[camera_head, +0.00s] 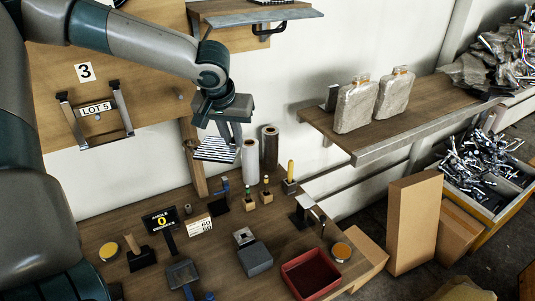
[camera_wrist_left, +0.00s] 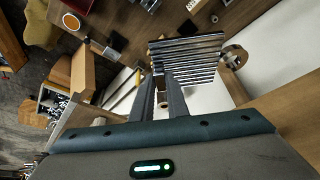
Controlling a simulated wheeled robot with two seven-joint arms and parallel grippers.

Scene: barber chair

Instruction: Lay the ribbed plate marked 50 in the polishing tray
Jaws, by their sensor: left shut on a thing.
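My left gripper (camera_head: 222,132) is shut on a ribbed plate (camera_head: 215,149) and holds it in the air above the back of the workbench. The plate has light and dark stripes; no number can be read on it. In the left wrist view the ribbed plate (camera_wrist_left: 190,52) sits at the tips of my left gripper (camera_wrist_left: 163,76), its ribs running across. A dark red open tray (camera_head: 288,270), which looks like the polishing tray, sits at the bench's front right, below and right of the plate, and looks empty. My right gripper is not in view.
The workbench (camera_head: 215,265) holds small stands, a yellow-faced sign (camera_head: 160,219), a number card (camera_head: 199,225) and a grey block (camera_head: 255,259). Two upright rolls (camera_head: 269,147) stand close right of the plate. A shelf (camera_head: 355,145) with two wrapped packs juts out at right.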

